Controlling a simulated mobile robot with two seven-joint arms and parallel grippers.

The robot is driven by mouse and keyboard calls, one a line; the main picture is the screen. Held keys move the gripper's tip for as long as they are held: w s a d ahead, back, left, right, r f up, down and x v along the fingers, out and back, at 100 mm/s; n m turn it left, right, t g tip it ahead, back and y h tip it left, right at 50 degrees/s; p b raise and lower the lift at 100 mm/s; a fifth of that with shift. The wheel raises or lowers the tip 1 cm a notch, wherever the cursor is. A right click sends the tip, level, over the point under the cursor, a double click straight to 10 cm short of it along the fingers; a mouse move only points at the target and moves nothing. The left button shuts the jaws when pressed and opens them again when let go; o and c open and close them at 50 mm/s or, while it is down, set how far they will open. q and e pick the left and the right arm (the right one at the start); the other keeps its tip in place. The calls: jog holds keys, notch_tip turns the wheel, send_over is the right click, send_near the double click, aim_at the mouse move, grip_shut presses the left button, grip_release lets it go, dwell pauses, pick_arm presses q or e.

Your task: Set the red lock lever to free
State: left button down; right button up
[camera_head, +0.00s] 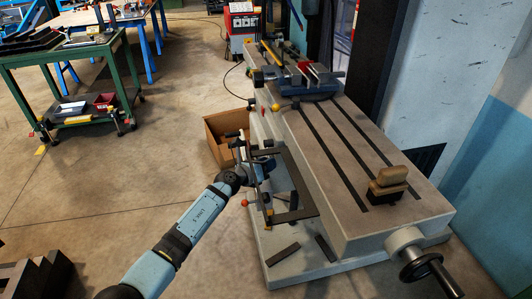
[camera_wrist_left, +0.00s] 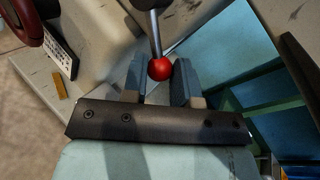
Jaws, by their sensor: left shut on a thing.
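The red lock lever shows in the wrist view as a red ball knob (camera_wrist_left: 160,68) on a dark metal rod that comes down from the top of the picture. My left gripper (camera_wrist_left: 158,80) has its two blue-grey fingers on either side of the knob and is shut on it. In the head view my left gripper (camera_head: 262,165) is at the near left side of the grey machine table (camera_head: 345,185). The lever is hard to tell apart there among the arm and the dark frame parts. Its setting cannot be read. My right gripper is not in view.
A dark bracket frame (camera_head: 293,180) stands close beside the gripper. A cardboard box (camera_head: 217,150) is on the floor behind it. A vise (camera_head: 308,84) and a wooden-handled brush (camera_head: 388,184) are on the table. The floor to the left is clear up to a green cart (camera_head: 65,55).

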pick_arm(q)
jog(key=shift+r+p, duration=0.45)
jog(key=shift+p, duration=0.3)
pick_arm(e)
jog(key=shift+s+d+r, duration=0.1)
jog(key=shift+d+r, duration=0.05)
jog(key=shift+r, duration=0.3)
pick_arm(q)
jog(key=shift+s+f+n, duration=0.1)
jog(key=shift+f+n, duration=0.1)
jog(key=shift+n, duration=0.1)
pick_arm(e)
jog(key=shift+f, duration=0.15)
pick_arm(q)
jog(key=c, duration=0.9)
grip_release()
jog(key=p+v, duration=0.4)
jog(key=v, duration=0.9)
jog(key=shift+s+a+r+p, duration=0.25)
jog(key=shift+r+p, duration=0.1)
jog(key=shift+p, duration=0.05)
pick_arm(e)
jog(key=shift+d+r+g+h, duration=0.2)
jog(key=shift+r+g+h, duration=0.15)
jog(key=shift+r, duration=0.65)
